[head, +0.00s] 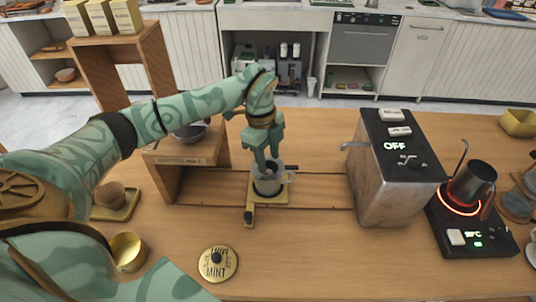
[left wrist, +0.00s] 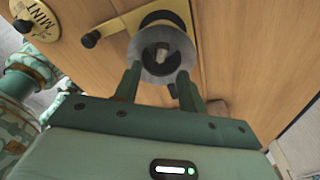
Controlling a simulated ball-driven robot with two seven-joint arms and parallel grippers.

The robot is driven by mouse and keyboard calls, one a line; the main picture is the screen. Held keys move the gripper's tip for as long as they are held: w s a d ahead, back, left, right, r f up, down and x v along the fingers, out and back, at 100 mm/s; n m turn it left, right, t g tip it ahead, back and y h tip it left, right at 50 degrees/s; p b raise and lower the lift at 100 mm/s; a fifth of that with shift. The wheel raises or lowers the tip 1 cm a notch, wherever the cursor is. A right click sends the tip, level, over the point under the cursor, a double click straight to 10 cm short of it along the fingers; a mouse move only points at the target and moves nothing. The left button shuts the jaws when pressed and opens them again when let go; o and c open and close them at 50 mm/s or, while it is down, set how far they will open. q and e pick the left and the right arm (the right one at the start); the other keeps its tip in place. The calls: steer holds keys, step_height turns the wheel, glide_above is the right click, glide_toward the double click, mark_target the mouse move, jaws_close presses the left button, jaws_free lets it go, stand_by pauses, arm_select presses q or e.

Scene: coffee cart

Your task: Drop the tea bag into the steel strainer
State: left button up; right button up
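The steel strainer (head: 269,187) sits upright on a small yellow stand on the cart's wooden top, near the middle of the head view. In the left wrist view the strainer (left wrist: 147,72) shows as a round grey rim with a dark inside. A small pale tea bag (left wrist: 163,58) shows within that rim, apart from both fingers. My left gripper (head: 267,163) points down right over the strainer, with its fingertips at the rim. In the left wrist view its two fingers (left wrist: 158,78) are spread with nothing between them. My right gripper is not in view.
A metal box marked OFF (head: 385,180) stands to the right, with a dark pot (head: 470,185) on a glowing heater beyond it. A round MINT lid (head: 217,263) and a brass cup (head: 128,251) lie at the front left. A wooden shelf (head: 165,180) stands left of the strainer.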

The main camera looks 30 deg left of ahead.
arm_select(q)
step_height(320, 180, up, 16)
steer(key=a+p, duration=0.2)
steer(key=shift+a, duration=0.25)
